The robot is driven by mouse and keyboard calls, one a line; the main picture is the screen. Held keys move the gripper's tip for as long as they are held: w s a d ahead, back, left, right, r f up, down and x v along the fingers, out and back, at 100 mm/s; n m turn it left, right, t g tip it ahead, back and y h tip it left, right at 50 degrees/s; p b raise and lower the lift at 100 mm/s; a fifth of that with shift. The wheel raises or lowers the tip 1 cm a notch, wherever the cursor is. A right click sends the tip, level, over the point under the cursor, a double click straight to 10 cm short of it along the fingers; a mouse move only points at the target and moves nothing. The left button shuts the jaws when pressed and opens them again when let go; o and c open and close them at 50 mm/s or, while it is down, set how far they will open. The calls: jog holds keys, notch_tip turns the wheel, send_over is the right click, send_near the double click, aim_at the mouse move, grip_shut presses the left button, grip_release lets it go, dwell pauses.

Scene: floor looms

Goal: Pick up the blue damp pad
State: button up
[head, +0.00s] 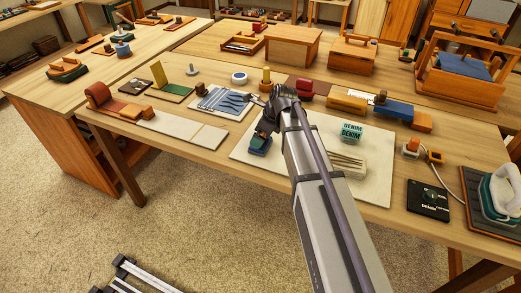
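A small dark blue and teal pad-like block (258,144) sits at the left part of a pale board on the near table; it looks like the blue damp pad, though it is small in view. My gripper (265,127) points down just above and behind it, with the arm reaching in from the lower right. The fingers are small and dark, so I cannot tell whether they touch the block or how far apart they are.
The pale board (375,190) also bears a DENIM box (351,132) and a bundle of thin sticks (347,161). A striped blue cloth (222,102) lies to the left. A blue block (393,109) and wooden pieces stand behind. A black DENIM card (428,201) lies right.

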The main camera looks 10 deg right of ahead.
jog(key=shift+x, duration=1)
jog(key=shift+r, duration=0.25)
jog(key=c, duration=0.9)
jog(key=shift+o, duration=0.2)
jog(key=shift+r, duration=0.1)
notch_tip(320, 180, up, 10)
jog(key=p, duration=1)
jog(key=shift+r, duration=0.1)
jog(key=shift+f, duration=0.2)
jog(key=o, duration=0.4)
jog(key=c, duration=0.3)
